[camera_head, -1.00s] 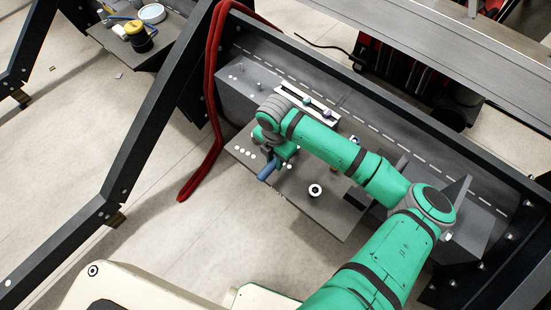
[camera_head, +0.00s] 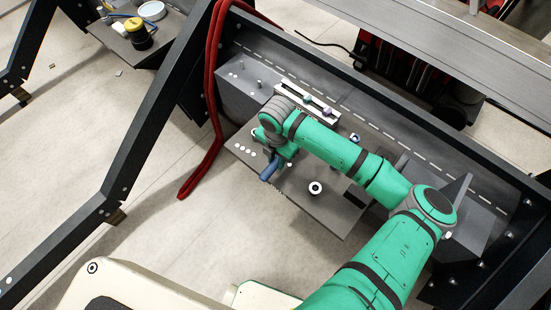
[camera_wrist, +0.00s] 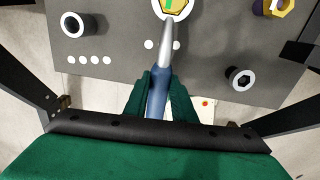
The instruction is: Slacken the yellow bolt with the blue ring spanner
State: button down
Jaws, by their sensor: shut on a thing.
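The blue ring spanner (camera_wrist: 156,103) has a blue handle and a silver shank. My gripper (camera_wrist: 160,92) is shut on the blue handle. In the wrist view the shank runs up to a yellow bolt (camera_wrist: 174,5) with a green mark, cut off by the top edge. The spanner's ring end is at this bolt; whether it is seated around the head I cannot tell. In the head view the blue handle (camera_head: 269,171) sticks out below my gripper (camera_head: 277,160), over the grey plate. My arm hides the bolt there.
The grey plate (camera_head: 327,210) carries a black socket bolt in a white ring (camera_head: 315,188). Another yellow bolt (camera_wrist: 287,5) with a purple mark is at the wrist view's top right. Dark frame beams (camera_head: 130,150) and a red hose (camera_head: 211,120) stand to the left.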

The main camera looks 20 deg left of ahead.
jog(key=shift+d, duration=0.25)
jog(key=shift+d+n, duration=0.15)
jog(key=shift+n, duration=0.25)
jog(key=shift+s+d+n, duration=0.15)
jog(key=shift+d+n, duration=0.15)
jog(key=shift+d, duration=0.05)
jog(key=shift+d, duration=0.1)
dwell(0.5)
jog(key=shift+s+d+n, duration=0.15)
jog(key=shift+d+n, duration=0.2)
jog(key=shift+n, duration=0.25)
jog(key=shift+d, duration=0.2)
jog(key=shift+d+n, duration=0.3)
jog(key=shift+n, duration=0.1)
jog(key=shift+d, duration=0.1)
